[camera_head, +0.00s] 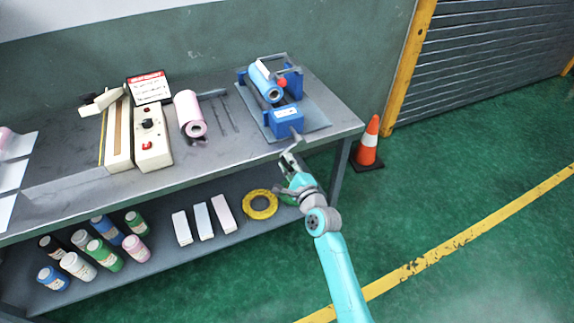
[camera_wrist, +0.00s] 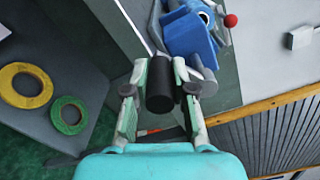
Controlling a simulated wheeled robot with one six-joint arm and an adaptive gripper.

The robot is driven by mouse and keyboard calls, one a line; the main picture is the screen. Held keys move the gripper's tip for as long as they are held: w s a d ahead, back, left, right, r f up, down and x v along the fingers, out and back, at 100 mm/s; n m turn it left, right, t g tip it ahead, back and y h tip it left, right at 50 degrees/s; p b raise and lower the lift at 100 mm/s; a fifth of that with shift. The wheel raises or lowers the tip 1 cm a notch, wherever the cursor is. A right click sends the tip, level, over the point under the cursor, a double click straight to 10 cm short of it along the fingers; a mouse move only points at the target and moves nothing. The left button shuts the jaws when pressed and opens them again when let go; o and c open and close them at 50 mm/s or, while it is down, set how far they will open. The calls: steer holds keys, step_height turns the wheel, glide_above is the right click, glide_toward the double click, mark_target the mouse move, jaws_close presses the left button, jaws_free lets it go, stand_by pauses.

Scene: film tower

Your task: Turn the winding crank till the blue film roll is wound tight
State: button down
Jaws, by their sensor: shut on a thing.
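The blue film roll (camera_head: 265,84) lies in the blue winder (camera_head: 285,120) at the right end of the bench. The winder's blue body also shows at the top of the wrist view (camera_wrist: 188,35). The crank's dark round handle (camera_wrist: 160,86) sits between my fingers in the wrist view. My gripper (camera_head: 292,150) is at the bench's front edge, just in front of the winder, and it is shut on the handle (camera_wrist: 160,100). In the head view my fingers hide most of the handle. How tight the film is wound I cannot tell.
A sealer (camera_head: 152,135) and a pink roll (camera_head: 190,115) stand left on the bench (camera_head: 240,150). Bottles, small boxes and a yellow tape ring (camera_head: 260,204) are on the lower shelf. An orange cone (camera_head: 369,142) stands right of the bench. The floor at right is clear.

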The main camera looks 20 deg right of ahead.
stand_by(0.4)
steer(key=c, duration=1)
jaws_free()
steer(key=shift+o, duration=0.2)
steer(key=s, duration=1.2)
